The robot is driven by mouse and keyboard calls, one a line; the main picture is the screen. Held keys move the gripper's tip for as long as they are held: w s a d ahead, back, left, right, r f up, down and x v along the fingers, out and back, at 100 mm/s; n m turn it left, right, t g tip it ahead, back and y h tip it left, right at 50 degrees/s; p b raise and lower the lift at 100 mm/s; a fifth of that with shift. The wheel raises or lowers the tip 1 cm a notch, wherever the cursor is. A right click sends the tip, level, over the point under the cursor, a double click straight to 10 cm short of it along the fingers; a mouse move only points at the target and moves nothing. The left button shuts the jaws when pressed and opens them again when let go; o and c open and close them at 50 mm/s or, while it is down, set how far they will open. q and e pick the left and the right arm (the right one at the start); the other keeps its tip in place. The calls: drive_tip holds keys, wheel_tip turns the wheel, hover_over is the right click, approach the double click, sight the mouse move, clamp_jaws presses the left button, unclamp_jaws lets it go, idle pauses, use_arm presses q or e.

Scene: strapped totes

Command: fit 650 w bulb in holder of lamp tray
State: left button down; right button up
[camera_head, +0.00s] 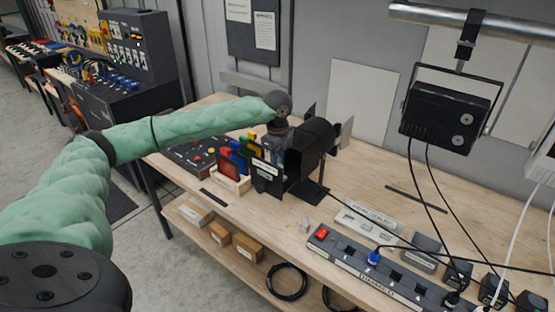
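My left arm in its green sleeve reaches in from the left. My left gripper (274,150) points down beside a black lamp housing (316,140) on the wooden bench. Its fingers are small and partly hidden, so I cannot tell whether they are open or shut or hold anything. A black panel with a pale label (266,172) stands just below the gripper. I cannot make out the bulb or its holder for certain. A small pale object (304,225) sits near the bench's front edge, too small to identify. My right gripper is not in view.
Coloured filters in a wooden rack (232,182) stand left of the lamp. A power strip (375,270) with plugs lies along the front right. A black floodlight (445,115) hangs from a rail, its cables crossing above the bench.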

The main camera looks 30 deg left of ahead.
use_arm(q)
drive_tip(key=shift+f+b, duration=0.35)
drive_tip(key=shift+f, duration=0.05)
drive_tip(key=shift+s+a+f, duration=0.1)
drive_tip(key=shift+a+f, duration=0.05)
drive_tip(key=shift+f, duration=0.2)
